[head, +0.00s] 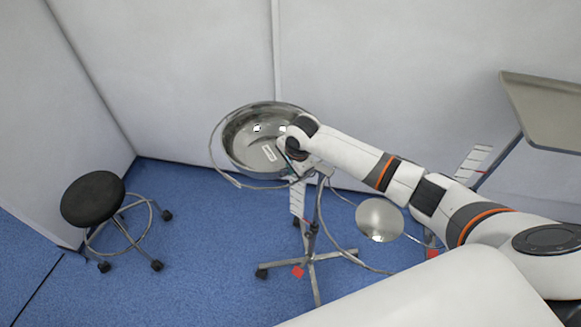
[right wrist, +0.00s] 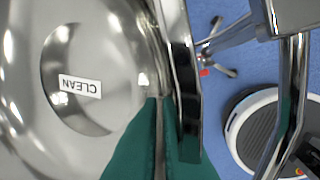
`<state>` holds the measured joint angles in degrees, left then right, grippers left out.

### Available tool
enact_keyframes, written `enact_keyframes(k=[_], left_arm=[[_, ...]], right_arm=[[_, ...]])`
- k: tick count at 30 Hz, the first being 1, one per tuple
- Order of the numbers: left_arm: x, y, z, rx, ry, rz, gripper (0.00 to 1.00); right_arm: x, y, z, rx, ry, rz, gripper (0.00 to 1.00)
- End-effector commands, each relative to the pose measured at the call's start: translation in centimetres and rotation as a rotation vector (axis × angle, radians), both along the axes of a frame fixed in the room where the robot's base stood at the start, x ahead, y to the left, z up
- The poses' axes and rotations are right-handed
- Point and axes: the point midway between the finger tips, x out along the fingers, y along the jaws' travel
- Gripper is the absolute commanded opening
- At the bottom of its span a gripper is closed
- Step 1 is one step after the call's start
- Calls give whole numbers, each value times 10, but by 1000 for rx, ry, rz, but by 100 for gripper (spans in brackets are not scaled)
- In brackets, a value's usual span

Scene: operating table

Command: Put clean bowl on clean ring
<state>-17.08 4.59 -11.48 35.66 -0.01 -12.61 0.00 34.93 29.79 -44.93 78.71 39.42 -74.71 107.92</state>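The clean bowl (head: 250,140) is a wide shiny steel bowl. Its white label reads CLEAN in the right wrist view (right wrist: 80,87). My right gripper (head: 286,148) is shut on its right rim; its green fingertips (right wrist: 160,140) lie on both sides of the rim. The clean ring (head: 216,160) is a thin metal hoop on a wheeled stand (head: 312,235) and shows past the bowl's left and lower edges. The bowl overlaps the ring, shifted to the upper right. I cannot tell whether they touch. My left gripper is not in view.
A shiny round metal piece (head: 380,220) sits low to the right of the stand, with another thin hoop around it. A black wheeled stool (head: 93,198) stands at left. A grey tray (head: 545,108) is at upper right. White walls close off the back.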

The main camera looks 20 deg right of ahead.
Motion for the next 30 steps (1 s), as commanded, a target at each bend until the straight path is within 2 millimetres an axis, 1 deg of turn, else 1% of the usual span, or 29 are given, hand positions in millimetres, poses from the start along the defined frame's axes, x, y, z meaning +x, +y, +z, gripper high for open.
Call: enact_keyframes(k=[11, 12, 14, 15, 23, 25, 28, 30], left_arm=[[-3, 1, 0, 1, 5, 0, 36], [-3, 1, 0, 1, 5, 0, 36], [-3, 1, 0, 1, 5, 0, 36], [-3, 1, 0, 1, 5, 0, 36], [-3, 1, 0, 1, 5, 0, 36], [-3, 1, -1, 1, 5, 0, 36], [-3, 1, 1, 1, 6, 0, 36], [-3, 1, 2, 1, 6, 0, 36]], right_arm=[[1, 0, -3, 1, -2, 0, 0], [0, 0, -4, 0, 0, 0, 10], [0, 0, -4, 0, 0, 0, 20], [0, 0, -4, 0, 0, 0, 27], [0, 0, -3, 0, -1, 0, 27], [1, 0, 0, 0, -2, 0, 27], [-2, -1, 10, 0, -2, 0, 27], [-5, -2, 22, 1, -4, 0, 27]])
